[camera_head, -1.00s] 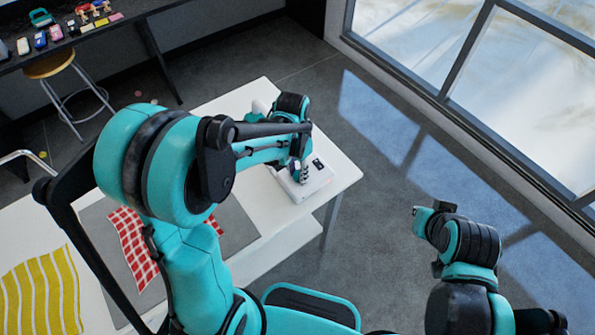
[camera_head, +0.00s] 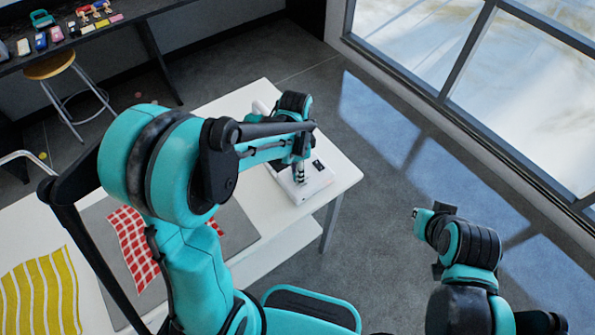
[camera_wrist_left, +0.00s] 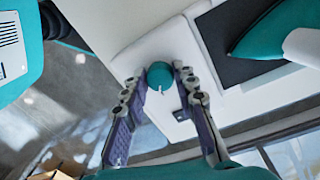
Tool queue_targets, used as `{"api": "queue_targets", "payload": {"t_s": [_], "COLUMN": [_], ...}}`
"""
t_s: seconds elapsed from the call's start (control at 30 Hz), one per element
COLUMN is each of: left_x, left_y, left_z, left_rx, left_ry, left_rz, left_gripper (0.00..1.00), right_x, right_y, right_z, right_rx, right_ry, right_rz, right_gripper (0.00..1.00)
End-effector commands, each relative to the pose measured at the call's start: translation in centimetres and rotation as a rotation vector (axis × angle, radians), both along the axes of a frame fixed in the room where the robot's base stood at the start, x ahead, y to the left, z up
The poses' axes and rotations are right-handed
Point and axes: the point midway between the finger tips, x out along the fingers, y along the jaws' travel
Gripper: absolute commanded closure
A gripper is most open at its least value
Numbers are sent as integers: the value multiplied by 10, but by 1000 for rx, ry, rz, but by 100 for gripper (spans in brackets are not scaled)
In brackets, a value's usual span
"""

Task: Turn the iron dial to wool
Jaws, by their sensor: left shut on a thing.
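The teal round dial (camera_wrist_left: 159,74) sits on the white base (camera_wrist_left: 122,66) of the iron station and bears a small white pointer mark. The left wrist view shows my left gripper (camera_wrist_left: 160,82) with one finger on each side of the dial, shut on it. In the head view my left gripper (camera_head: 299,178) reaches down to the white station (camera_head: 315,188), and the dial is hidden there. The teal iron (camera_wrist_left: 262,40) with a white handle rests on a dark plate (camera_wrist_left: 218,32) beside the dial. I cannot read any dial labels. My right gripper (camera_head: 419,215) hangs away from the table.
The white table (camera_head: 240,102) carries a grey mat (camera_head: 236,222), a red checked cloth (camera_head: 134,248) and a yellow striped cloth (camera_head: 42,295). A stool (camera_head: 50,66) stands by a dark bench at the back left. The floor right of the table is clear up to the windows.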

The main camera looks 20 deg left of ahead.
Motion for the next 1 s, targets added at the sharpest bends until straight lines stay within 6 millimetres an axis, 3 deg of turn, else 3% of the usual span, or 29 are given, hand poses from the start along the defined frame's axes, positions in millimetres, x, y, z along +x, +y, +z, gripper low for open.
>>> {"api": "queue_targets", "payload": {"t_s": [0.3,0.33,0.4,0.77,1.0], "left_x": [0,0,0,0,2], "left_y": [0,0,0,0,2], "left_z": [0,0,0,4,44], "left_rx": [1,1,0,0,0], "left_ry": [-1,-1,0,0,0], "left_rz": [0,0,0,1,1], "left_gripper": [100,67,51,51,51], "right_x": [0,0,0,0,0], "right_y": [0,0,0,0,0], "right_z": [0,0,0,0,0], "right_rx": [0,0,0,0,0], "right_ry": [0,0,0,0,0], "right_rz": [0,0,0,0,0], "right_gripper": [100,100,100,100,100]}}
